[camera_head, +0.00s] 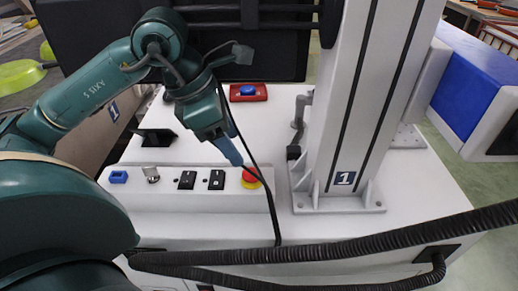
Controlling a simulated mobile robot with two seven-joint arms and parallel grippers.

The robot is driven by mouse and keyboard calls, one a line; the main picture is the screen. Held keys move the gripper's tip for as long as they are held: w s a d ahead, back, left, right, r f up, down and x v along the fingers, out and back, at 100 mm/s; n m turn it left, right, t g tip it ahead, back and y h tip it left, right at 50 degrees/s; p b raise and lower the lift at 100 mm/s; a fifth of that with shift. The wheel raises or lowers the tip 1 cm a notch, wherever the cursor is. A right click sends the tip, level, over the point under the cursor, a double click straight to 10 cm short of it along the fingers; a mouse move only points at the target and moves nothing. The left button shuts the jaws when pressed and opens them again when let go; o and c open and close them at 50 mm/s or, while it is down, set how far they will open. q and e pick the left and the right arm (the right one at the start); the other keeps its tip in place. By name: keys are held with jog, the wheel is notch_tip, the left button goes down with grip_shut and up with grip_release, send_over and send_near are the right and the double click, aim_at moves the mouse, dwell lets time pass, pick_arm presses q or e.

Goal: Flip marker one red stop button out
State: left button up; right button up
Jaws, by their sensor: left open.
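The red stop button (252,174) with its yellow collar sits at the right end of the white control panel (225,203). A square marker with the number one (345,178) is on the foot of the white column right of the button. My left gripper (233,158) comes down from the upper left. Its blue fingertip is just above and left of the button, close to it; I cannot tell whether they touch. The gripper is open, with nothing seen in it. A black cable passes in front of the button's area. My right gripper is not in view.
The panel also holds a blue button (118,177), a key switch (152,174) and two black switches (187,180). A blue button on a red base (248,92) lies behind. The white column (360,90) stands to the right. A black ribbed hose (330,250) crosses the front.

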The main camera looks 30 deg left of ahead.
aim_at(250, 172)
pick_arm(q)
jog(key=x, duration=0.7)
jog(key=shift+s+d+f+b, duration=0.1)
jog(key=shift+s+b, duration=0.05)
jog(key=shift+b, duration=0.25)
jog(key=shift+c, duration=0.5)
grip_shut()
